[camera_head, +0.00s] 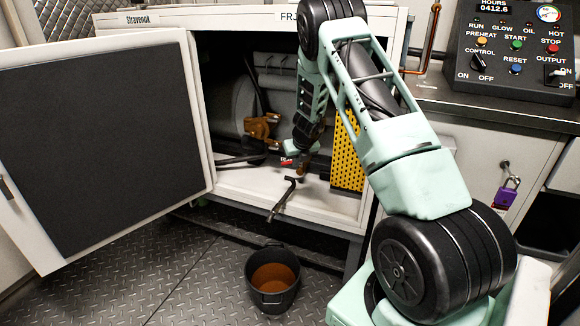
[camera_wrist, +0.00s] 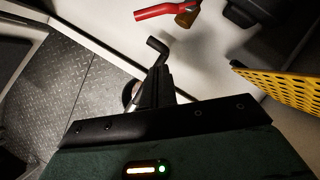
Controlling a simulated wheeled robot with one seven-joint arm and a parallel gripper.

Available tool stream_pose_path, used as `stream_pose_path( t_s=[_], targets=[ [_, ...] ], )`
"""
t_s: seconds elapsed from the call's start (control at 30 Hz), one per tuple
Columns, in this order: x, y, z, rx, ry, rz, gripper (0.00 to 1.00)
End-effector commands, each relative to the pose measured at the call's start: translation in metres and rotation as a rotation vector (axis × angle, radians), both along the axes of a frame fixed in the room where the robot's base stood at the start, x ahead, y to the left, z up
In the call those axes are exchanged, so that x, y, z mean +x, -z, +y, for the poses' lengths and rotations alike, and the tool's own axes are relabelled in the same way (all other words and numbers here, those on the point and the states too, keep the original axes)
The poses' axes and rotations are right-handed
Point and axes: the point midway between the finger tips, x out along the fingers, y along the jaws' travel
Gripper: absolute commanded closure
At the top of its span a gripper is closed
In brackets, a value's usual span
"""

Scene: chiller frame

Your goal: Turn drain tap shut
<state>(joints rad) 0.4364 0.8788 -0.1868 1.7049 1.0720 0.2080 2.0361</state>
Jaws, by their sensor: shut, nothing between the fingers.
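The drain tap shows in the wrist view as a red lever (camera_wrist: 166,11) with a brass-brown piece (camera_wrist: 187,17) at its right end. In the head view only a bit of the red lever (camera_head: 287,161) shows beside my gripper. A dark bent pipe (camera_head: 284,197) sticks out over the cabinet's front edge. The pipe's bent end (camera_wrist: 156,46) also appears just ahead of my fingers in the wrist view; I cannot tell if they touch. My gripper (camera_wrist: 157,72) is shut and empty, apart from the red lever. In the head view my arm partly hides the tap.
A black bucket (camera_head: 250,268) of brown liquid stands on the floor below the pipe. The cabinet door (camera_head: 195,100) is open to the left. A yellow perforated panel (camera_head: 347,165) stands close to the right of my gripper. A brass fitting (camera_head: 262,128) is deeper inside.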

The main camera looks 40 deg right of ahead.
Motion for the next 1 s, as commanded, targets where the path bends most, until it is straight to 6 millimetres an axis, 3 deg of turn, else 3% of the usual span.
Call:
stream_pose_path(
  t_s=[0.1,0.3,0.6,1.0],
  targets=[
    [0.010,0.028,-0.005,0.000,-0.001,0.002,1.00],
    [0.029,0.059,-0.012,-0.002,-0.005,0.000,1.00],
    [0.057,0.048,-0.026,-0.002,-0.005,0.000,1.00],
    [0.060,0.046,-0.028,0.000,-0.002,0.000,1.00]
  ],
)
